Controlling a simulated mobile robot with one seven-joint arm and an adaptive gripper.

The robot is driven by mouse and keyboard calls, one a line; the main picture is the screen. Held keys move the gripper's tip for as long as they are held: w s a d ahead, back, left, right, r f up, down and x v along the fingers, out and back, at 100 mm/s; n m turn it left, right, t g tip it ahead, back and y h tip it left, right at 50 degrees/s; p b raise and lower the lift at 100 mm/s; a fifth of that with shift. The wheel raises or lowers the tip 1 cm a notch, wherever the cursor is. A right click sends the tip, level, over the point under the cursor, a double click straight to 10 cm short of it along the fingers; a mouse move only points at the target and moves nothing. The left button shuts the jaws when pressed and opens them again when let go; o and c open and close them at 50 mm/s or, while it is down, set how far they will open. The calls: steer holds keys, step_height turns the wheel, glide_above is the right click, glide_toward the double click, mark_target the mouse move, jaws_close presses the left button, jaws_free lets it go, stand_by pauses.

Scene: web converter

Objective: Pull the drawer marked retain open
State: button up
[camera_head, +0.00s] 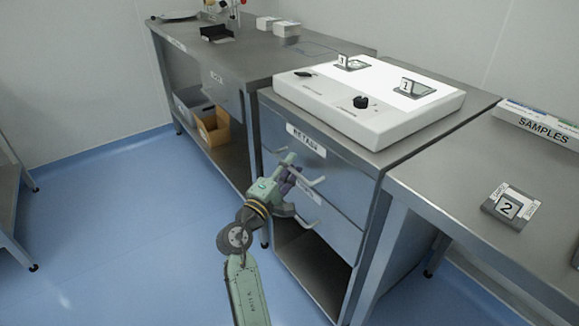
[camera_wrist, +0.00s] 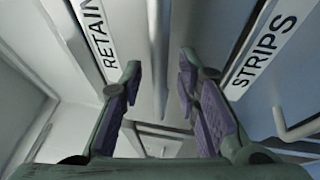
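The drawer marked RETAIN (camera_head: 325,164) is the upper drawer of the steel cabinet and looks shut. Its label (camera_head: 306,139) also shows at the left of the wrist view (camera_wrist: 96,32). In the wrist view its bar handle (camera_wrist: 157,40) runs between the two fingers, with a gap on each side. My gripper (camera_head: 292,170) is open in front of this drawer, and in the wrist view its purple-padded fingers (camera_wrist: 160,74) stand apart. My gripper hides part of the handle in the head view.
The drawer marked STRIPS (camera_wrist: 262,50) lies just below, with its own handle (camera_wrist: 300,126) near. A white device (camera_head: 370,98) sits on the cabinet top. A bench with a SAMPLES box (camera_head: 540,125) stands right. Blue floor (camera_head: 130,235) is free at left.

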steer(key=shift+c, duration=0.4)
jaws_close()
stand_by(0.4)
